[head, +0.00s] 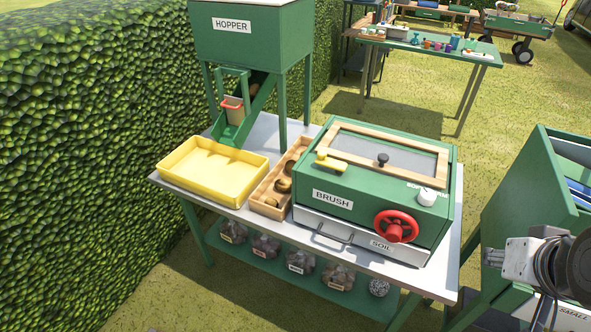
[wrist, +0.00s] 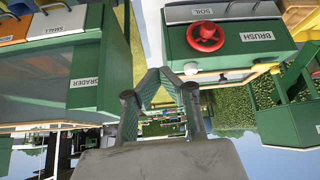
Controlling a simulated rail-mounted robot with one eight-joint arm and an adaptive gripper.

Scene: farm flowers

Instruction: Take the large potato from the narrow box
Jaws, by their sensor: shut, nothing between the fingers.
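The narrow wooden box (head: 266,211) stands on the metal-topped table between the yellow tray and the green brush machine. Several brown potatoes lie in it in a row: a front one (head: 271,202), a middle one (head: 283,185) and a farther one (head: 290,167). I cannot tell surely which is the large one. My gripper (wrist: 161,72) shows in the wrist view, its fingertips together and empty, with the picture upside down. It is well away from the box. The box and potatoes cannot be made out in the wrist view.
The yellow tray (head: 190,187) is left of the box, below the hopper (head: 240,45) and its chute. The brush machine (head: 360,215) with a red handwheel (head: 396,226) stands close on the box's right. A green grader (wrist: 85,75) is also near my gripper.

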